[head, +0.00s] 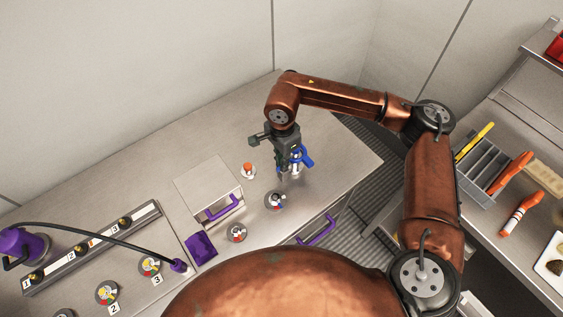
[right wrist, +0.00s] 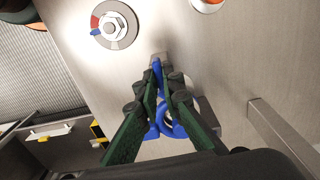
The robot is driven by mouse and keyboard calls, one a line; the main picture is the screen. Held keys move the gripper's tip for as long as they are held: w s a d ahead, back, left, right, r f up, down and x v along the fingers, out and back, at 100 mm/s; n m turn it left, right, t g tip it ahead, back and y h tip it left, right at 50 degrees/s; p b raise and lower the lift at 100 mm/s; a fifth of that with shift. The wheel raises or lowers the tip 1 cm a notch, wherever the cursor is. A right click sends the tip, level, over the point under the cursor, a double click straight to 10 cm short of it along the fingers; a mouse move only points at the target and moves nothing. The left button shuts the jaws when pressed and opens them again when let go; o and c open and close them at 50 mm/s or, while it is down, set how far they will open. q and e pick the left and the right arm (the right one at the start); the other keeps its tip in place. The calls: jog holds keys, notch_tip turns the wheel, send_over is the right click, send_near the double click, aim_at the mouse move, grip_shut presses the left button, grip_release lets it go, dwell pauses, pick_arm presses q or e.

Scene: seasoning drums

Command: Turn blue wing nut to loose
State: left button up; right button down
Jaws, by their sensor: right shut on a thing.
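A blue wing nut with a round loop (head: 305,156) is at my right gripper (head: 290,168) in the head view, above the worktable. In the right wrist view the green-padded fingers of my right gripper (right wrist: 163,88) are closed on the blue wing nut (right wrist: 168,124), whose narrow blue end shows between the fingertips. Grey metal pieces show behind it; I cannot tell how it joins them. A round dial with a hex nut (right wrist: 115,26) is apart from the fingers, and it also shows in the head view (head: 275,200). My left gripper is not in view.
A grey box with a purple handle (head: 222,208) stands left of the gripper. An orange-topped knob (head: 248,170) and another dial (head: 237,233) are near it. Numbered dials and a purple tray (head: 201,246) lie farther left. A side bench (head: 475,222) with tools is at right.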

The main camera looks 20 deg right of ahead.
jog(key=c, duration=2.1)
grip_release()
notch_tip(320, 180, up, 12)
jog(key=shift+r, duration=0.1)
